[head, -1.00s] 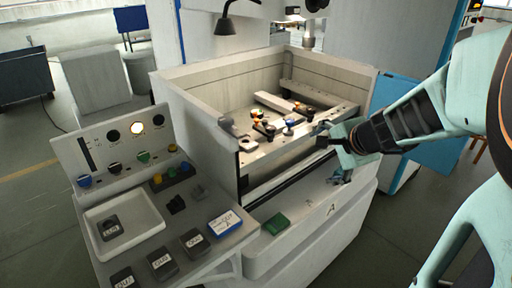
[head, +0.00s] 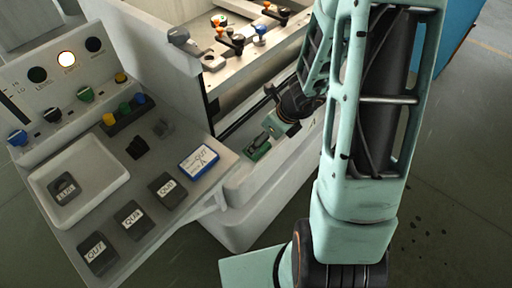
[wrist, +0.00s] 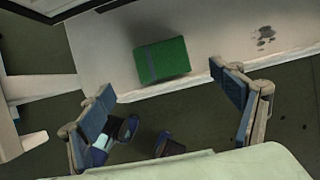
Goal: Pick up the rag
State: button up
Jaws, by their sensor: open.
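A green, flat, rectangular piece with a grey band, which looks like the folded rag (head: 258,149), lies on the pale front ledge of the machine. In the wrist view the rag (wrist: 162,60) shows whole, ahead of and between my fingers. My gripper (head: 276,128) is just above and beside it in the head view, and partly covers it there. In the wrist view my gripper (wrist: 162,80) has its two blue-padded fingers wide apart, with nothing between them in contact. The gap in height to the rag is hard to judge.
The machine's ledge (wrist: 215,55) ends in an edge above dark floor. A control desk (head: 190,205) stands at the left with a white tray (head: 105,167), several dark labelled blocks and a blue-edged card (head: 199,160). Clamps (head: 235,40) sit inside the machine's tub.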

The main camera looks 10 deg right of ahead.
jog(key=b+x, duration=0.3)
jog(key=x, duration=0.4)
jog(key=shift+w+f, duration=0.2)
jog(key=shift+f, duration=0.05)
jog(key=shift+r, duration=0.1)
jog(key=shift+c, duration=0.4)
jog(key=c, duration=1.1)
